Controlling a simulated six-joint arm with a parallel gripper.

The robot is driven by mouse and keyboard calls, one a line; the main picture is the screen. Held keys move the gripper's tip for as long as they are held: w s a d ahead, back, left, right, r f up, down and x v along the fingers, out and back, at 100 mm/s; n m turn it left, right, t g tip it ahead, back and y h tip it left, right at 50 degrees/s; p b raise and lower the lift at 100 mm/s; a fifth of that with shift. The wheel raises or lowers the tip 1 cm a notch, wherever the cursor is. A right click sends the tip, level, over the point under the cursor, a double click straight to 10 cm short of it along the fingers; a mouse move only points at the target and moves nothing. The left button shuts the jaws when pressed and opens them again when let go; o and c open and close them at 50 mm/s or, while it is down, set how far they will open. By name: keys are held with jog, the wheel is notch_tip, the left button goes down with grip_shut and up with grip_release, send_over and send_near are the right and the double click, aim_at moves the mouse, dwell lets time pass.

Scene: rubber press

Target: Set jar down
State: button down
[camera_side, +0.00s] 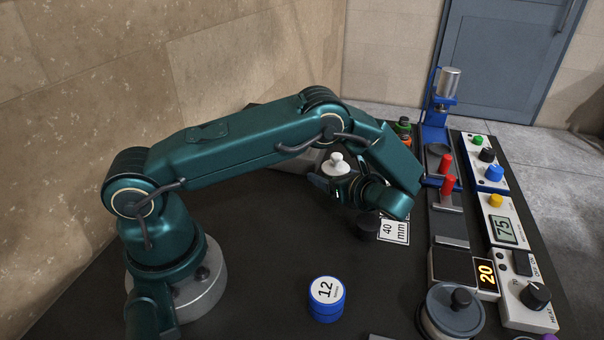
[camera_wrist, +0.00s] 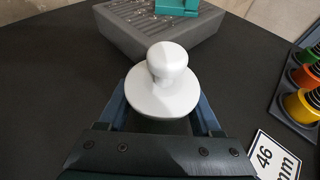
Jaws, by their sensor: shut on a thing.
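The jar shows as a white round lid with a knob (camera_wrist: 165,90) in the wrist view. It also shows in the side view (camera_side: 337,166) as a small white piece at the end of my arm. My gripper (camera_wrist: 162,118) is shut on the jar, with a blue-grey finger on its left and right sides. In the side view my gripper (camera_side: 335,184) is partly hidden by my wrist. The jar looks upright. Its lower body is hidden, and I cannot tell whether its base touches the dark table (camera_side: 250,240).
A grey block (camera_wrist: 125,35) with a teal piece on top stands just beyond the jar. A white card marked in mm (camera_side: 394,230) lies to the right. A blue tin labelled 12 (camera_side: 326,300) stands in front. A blue press (camera_side: 436,125) and control panels (camera_side: 500,225) line the right.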

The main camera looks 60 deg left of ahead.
jog(key=shift+f, duration=0.15)
jog(key=shift+c, duration=0.4)
grip_release()
